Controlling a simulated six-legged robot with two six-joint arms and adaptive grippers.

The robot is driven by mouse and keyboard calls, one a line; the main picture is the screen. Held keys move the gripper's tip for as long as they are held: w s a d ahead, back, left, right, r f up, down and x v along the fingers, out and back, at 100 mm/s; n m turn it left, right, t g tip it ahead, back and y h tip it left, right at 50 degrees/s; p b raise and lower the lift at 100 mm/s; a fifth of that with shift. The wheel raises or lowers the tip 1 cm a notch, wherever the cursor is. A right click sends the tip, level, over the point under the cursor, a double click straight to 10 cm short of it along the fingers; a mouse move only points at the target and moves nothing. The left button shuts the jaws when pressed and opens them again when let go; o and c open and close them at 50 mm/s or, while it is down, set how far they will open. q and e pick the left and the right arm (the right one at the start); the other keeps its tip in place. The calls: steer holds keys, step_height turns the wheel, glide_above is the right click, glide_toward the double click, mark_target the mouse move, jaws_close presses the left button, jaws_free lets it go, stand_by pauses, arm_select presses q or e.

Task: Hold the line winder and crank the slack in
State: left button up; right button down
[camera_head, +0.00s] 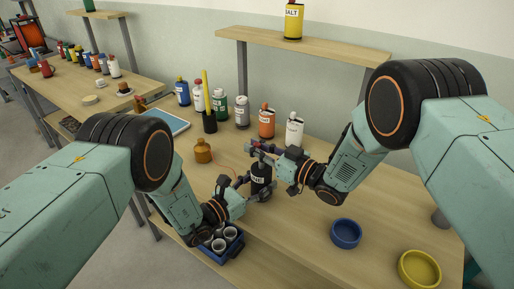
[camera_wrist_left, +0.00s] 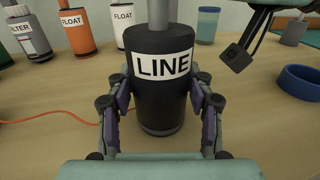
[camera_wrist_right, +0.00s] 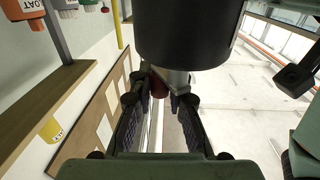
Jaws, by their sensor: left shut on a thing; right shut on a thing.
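The line winder (camera_head: 261,181) is a black cylinder with a white LINE label, standing upright on the wooden bench (camera_head: 300,228). In the left wrist view its body (camera_wrist_left: 160,105) fills the middle, with a grey shaft above. My left gripper (camera_wrist_left: 162,92) is shut around the body, one finger on each side. My right gripper (camera_head: 258,152) is at the winder's top. In the right wrist view its fingers (camera_wrist_right: 165,92) close near a dark red knob (camera_wrist_right: 157,84) and a grey metal part; the exact grip is partly hidden. An orange line (camera_wrist_left: 62,122) runs left from the winder.
Several bottles (camera_head: 267,124) stand behind the winder, with an ochre jar (camera_head: 203,151) to its left. A blue tray with cups (camera_head: 233,250) is at the front. A blue bowl (camera_head: 345,234) and yellow bowl (camera_head: 419,269) stand right. Between winder and blue bowl the bench is clear.

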steer(key=shift+w+d+m+t+h, duration=0.1)
steer(key=shift+d+m+t+h, duration=0.05)
steer(key=shift+m+t+h, duration=1.2)
steer(key=shift+d+m+t+h, duration=0.2)
steer(key=shift+m+t+h, duration=0.35)
steer(key=shift+h, duration=0.15)
steer(key=shift+d+m+t+h, duration=0.2)
steer(key=shift+m+t+h, duration=0.25)
steer(key=shift+h, duration=0.2)
steer(key=c, duration=1.3)
jaws_free()
steer(key=v, duration=1.2)
